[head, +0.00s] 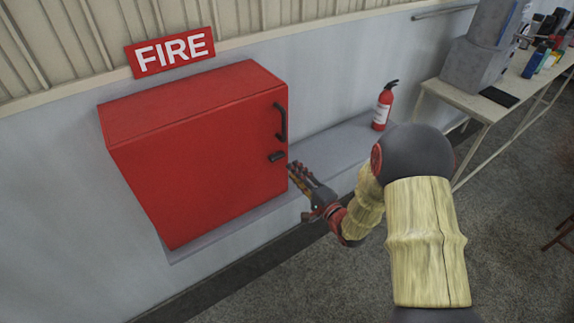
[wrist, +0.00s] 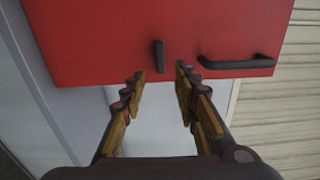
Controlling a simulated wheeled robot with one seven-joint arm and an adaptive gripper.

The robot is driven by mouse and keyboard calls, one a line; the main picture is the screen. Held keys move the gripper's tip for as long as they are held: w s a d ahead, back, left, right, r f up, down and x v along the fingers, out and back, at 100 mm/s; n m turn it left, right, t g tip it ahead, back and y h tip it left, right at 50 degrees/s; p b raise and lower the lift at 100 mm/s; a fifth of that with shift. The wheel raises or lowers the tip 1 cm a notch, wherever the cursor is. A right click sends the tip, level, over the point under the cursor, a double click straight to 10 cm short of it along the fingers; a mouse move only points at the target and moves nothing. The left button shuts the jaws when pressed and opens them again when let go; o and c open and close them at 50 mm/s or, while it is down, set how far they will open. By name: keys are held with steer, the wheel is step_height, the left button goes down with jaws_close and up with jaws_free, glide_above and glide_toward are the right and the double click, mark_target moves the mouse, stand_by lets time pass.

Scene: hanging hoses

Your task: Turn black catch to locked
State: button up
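The black catch (head: 277,156) is a small dark bar on the right side of the red cabinet's front door, below the door handle. In the wrist view the catch (wrist: 159,56) sits just beyond my gripper's fingertips, roughly in line with the gap between them. My gripper (head: 292,168) is at the right edge of the cabinet, close to the catch. In the wrist view my gripper (wrist: 160,72) has its two fingers apart with nothing between them. The red cabinet (head: 205,160) has its door closed.
A black handle (head: 281,122) is on the door above the catch; it also shows in the wrist view (wrist: 236,64). A fire extinguisher (head: 383,108) stands on the grey ledge (head: 340,143) right of the cabinet. A table (head: 450,98) with boxes and bottles is at the right.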

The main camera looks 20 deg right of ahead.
steer(key=v, duration=0.3)
steer(key=shift+s, duration=0.2)
stand_by(0.4)
